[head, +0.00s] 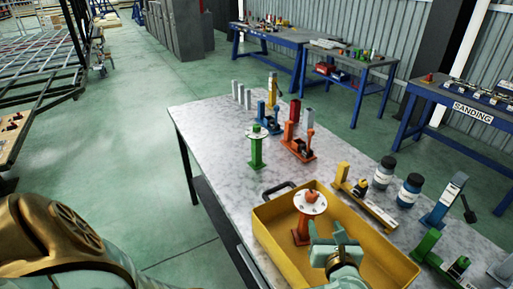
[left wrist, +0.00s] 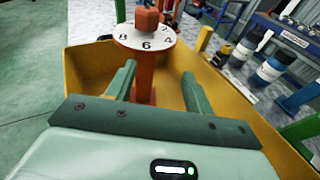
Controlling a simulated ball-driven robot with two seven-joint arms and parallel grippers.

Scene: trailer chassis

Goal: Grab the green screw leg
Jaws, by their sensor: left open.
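The green screw leg (head: 256,150) stands upright on the table in the head view, with a white disc and a green top. It is beyond the yellow bin (head: 266,234). An orange screw leg (head: 300,228) with a numbered white disc stands upright in the bin; it also shows in the left wrist view (left wrist: 146,66). My left gripper (head: 328,228) is over the bin, open and empty, away from the green leg. In the left wrist view its fingers (left wrist: 158,82) point toward the orange leg, which shows between them. Whether they touch it is unclear. My right gripper is not in view.
Red and orange parts (head: 298,142) stand right of the green leg, and blue, yellow and grey posts behind it. Two dark-capped bottles (head: 384,172) and a yellow part (head: 362,196) stand right of the bin. The table's left strip (head: 215,150) is clear.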

